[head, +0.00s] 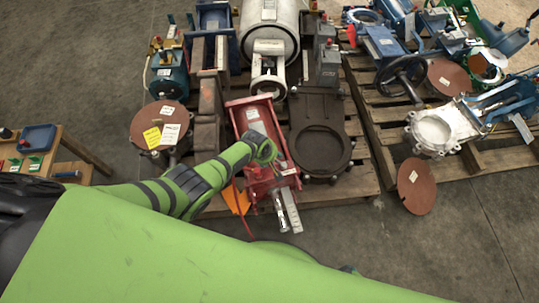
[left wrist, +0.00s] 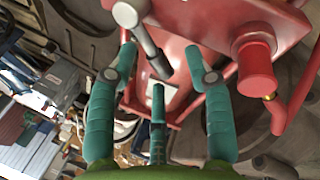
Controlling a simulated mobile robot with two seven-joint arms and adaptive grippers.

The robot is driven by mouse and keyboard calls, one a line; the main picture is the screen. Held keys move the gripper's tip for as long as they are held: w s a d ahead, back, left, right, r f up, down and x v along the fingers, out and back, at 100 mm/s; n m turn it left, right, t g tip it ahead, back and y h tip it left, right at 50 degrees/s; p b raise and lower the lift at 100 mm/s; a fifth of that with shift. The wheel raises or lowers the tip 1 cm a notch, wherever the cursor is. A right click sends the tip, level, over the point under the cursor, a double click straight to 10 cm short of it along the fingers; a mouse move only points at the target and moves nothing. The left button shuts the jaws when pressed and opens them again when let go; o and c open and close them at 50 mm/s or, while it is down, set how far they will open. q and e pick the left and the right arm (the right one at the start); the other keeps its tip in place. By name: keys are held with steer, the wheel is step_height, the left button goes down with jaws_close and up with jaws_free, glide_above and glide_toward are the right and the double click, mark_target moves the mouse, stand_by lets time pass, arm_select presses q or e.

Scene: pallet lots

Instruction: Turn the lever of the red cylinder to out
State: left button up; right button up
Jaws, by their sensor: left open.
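The red cylinder (head: 252,122) lies on the pallet in the middle of the head view, with a white label and bare metal parts at its near end. My left gripper (head: 266,152) is over its near part and hides some of it. In the left wrist view the red body (left wrist: 200,18) fills the top. A grey lever (left wrist: 146,38) with a rounded end slants down between the open teal fingers of my left gripper (left wrist: 161,55). I cannot tell whether a finger touches it. The lever cannot be made out in the head view. My right gripper is not in view.
Dark flanged valve (head: 320,135) stands close right of the cylinder, rusty bars (head: 209,100) close left. A white cylinder (head: 268,30) is behind. A second pallet (head: 490,160) with valves is at right. A small wooden table (head: 50,160) is at left. The floor in front is clear.

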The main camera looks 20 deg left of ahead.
arm_select(q)
steer(key=v, duration=0.8)
stand_by(0.4)
stand_by(0.6)
